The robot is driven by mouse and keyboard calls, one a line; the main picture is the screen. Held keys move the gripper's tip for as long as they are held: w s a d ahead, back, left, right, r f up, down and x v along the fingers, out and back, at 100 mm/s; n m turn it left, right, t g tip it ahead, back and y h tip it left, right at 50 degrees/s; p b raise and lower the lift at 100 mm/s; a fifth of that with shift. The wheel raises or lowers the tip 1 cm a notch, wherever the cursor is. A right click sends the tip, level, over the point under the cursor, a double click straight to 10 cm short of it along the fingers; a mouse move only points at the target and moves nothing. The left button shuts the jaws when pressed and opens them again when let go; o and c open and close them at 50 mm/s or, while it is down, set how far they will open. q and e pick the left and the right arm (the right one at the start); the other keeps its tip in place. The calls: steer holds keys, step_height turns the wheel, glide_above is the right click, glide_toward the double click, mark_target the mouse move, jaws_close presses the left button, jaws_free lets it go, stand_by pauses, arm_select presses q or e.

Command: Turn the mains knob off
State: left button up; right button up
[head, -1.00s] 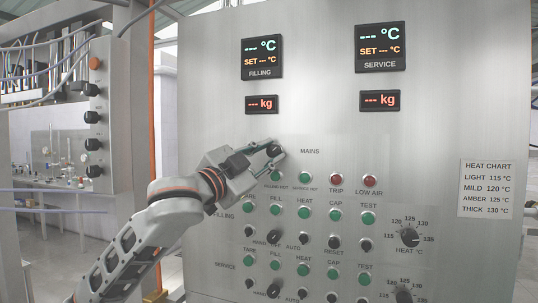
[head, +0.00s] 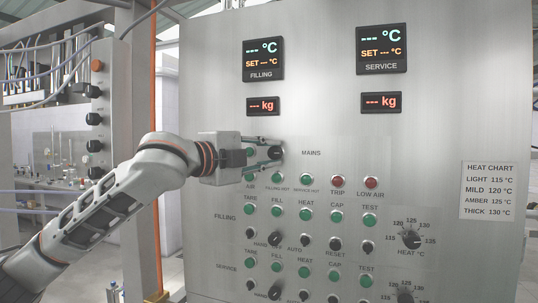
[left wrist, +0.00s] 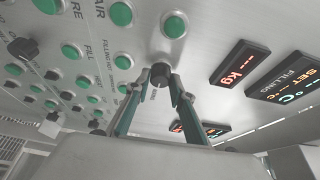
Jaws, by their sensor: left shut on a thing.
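The mains knob (head: 277,153) is a black round knob beside the MAINS label on the upper part of the steel panel (head: 330,120). My left gripper (head: 274,154) comes in from the left, with its fingertips at the knob. In the left wrist view the knob (left wrist: 160,74) sits between the fingertips of my left gripper (left wrist: 162,84), which is shut on it. Part of the knob's face and its pointer are too small or hidden to read. My right gripper is not in view.
Green lamps (head: 277,178) and red lamps (head: 337,182) sit just below the knob. Rows of more buttons and black selector knobs (head: 275,239) lie lower. Displays (head: 263,60) are above; all show dashes. A side box with black knobs (head: 95,118) stands at the left.

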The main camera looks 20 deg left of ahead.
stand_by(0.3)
arm_select(q)
steer(key=o, duration=1.1)
steer(key=v, duration=1.2)
